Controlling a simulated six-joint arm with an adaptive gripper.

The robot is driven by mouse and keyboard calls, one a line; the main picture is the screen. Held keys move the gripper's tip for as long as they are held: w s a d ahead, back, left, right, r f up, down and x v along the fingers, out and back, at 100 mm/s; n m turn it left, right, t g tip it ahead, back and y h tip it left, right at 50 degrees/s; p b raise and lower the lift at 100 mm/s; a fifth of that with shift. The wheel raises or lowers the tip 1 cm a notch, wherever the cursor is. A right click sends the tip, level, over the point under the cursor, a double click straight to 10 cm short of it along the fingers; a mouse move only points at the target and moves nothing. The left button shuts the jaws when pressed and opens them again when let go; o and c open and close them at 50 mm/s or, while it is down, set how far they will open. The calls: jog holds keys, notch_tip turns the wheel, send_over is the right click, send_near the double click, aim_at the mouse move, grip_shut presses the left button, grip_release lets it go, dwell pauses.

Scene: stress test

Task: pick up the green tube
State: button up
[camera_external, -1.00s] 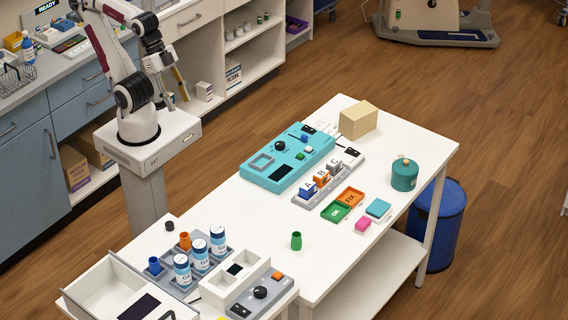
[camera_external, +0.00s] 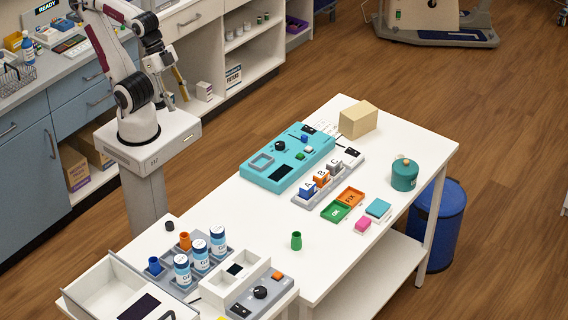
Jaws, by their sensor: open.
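The green tube (camera_external: 296,241) stands upright on the white table (camera_external: 262,215), near its front edge and apart from other things. It is a small dark-green cylinder with an open top. My gripper (camera_external: 178,97) hangs at the end of my folded arm, beside my pedestal at the upper left. It is open and empty, far from the tube. The fingers look small here, and part of the gripper is hidden by my arm.
A rack with blue and orange tubes and white canisters (camera_external: 200,255) stands left of the green tube. A white box (camera_external: 234,280) and grey control box (camera_external: 262,294) are in front. A teal panel (camera_external: 287,158), trays (camera_external: 336,211) and teal canister (camera_external: 404,174) lie farther back.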

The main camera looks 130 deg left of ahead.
jog(key=w+d+f+n+t+h, duration=0.1)
jog(key=w+d, duration=0.2)
jog(key=w, duration=0.7)
jog(key=w+d+f+t, duration=0.1)
jog(key=w+d+t, duration=0.15)
jog(key=w, duration=0.75)
jog(key=w+d+f+n+t+h, duration=0.1)
jog(key=w+d, duration=0.3)
jog(key=w, duration=0.6)
jog(key=w+f+n+t+y, duration=0.1)
jog(key=w+f+t+y, duration=0.15)
jog(key=w+f, duration=0.65)
jog(key=n+y, duration=0.1)
jog(key=y, duration=0.4)
send_near(293, 233)
jog(key=shift+w+a+t+h, duration=0.15)
jog(key=shift+w+t+h, duration=0.15)
jog(key=shift+w, duration=0.45)
jog(key=shift+s+a+f+n+y, duration=0.1)
jog(key=shift+a+f+n+y, duration=0.15)
jog(key=shift+f+y, duration=0.25)
jog(key=shift+x, duration=1.3)
